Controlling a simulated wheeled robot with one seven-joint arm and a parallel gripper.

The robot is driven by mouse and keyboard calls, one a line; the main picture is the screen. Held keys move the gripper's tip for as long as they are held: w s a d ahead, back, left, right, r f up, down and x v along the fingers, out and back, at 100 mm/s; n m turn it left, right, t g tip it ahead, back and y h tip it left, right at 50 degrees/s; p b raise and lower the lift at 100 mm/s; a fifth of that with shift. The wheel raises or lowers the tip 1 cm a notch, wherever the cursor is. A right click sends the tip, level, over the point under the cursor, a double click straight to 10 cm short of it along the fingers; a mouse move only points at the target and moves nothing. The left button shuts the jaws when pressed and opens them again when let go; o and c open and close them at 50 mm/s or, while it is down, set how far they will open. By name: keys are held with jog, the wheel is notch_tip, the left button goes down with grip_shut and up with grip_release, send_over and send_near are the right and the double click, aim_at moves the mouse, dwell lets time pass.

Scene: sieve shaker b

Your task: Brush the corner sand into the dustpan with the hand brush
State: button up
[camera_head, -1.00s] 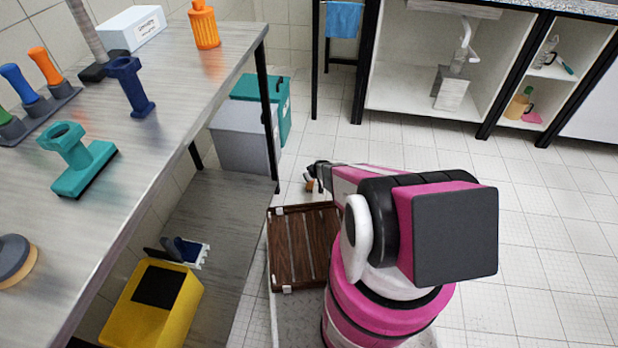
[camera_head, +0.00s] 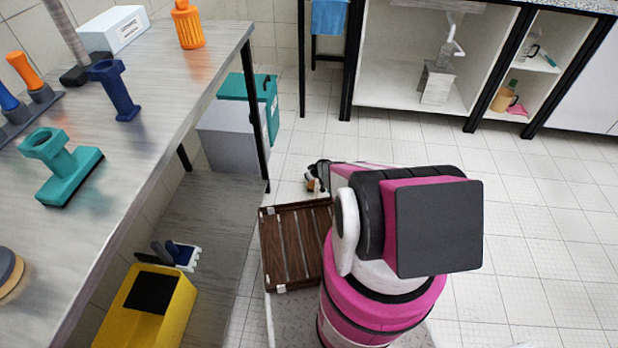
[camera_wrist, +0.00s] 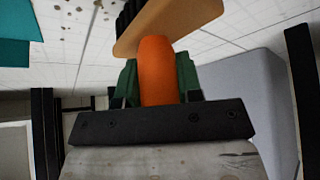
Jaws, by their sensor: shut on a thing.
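My gripper (camera_wrist: 158,82) is shut on the orange handle of the hand brush (camera_wrist: 158,60). The brush has a tan wooden head and dark bristles at the top of the wrist view. In the head view the gripper (camera_head: 320,172) is small, low over the floor beyond the wooden slatted rack, with a bit of the brush (camera_head: 311,184) showing. Dark specks of sand (camera_wrist: 66,27) lie on the white floor tiles at the upper left of the wrist view, apart from the bristles. I cannot pick out the dustpan for sure; a teal surface (camera_wrist: 20,25) shows at the wrist view's left edge.
A grey box (camera_head: 228,136) and a teal box (camera_head: 262,100) stand by the table leg. A wooden slatted rack (camera_head: 296,243) is beside my base. A yellow bin (camera_head: 172,315) and a dark blue item (camera_head: 182,254) are under the table (camera_head: 130,130). Floor at right is clear.

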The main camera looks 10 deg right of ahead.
jog(key=shift+s+d+f, duration=0.2)
jog(key=shift+s+f, duration=0.2)
jog(key=shift+s, duration=0.1)
jog(key=shift+s+d, duration=0.35)
jog(key=shift+d, duration=0.6)
jog(key=shift+s+d, duration=0.4)
jog(key=shift+d, duration=0.55)
jog(key=shift+s+d, duration=0.35)
jog(key=shift+d, duration=0.6)
jog(key=shift+s+a+r, duration=0.1)
jog(key=shift+r, duration=1.4)
jog(key=shift+a, duration=0.1)
jog(key=w+a, duration=0.5)
jog(key=a, duration=0.6)
jog(key=shift+a+r, duration=0.25)
jog(key=shift+a, duration=0.15)
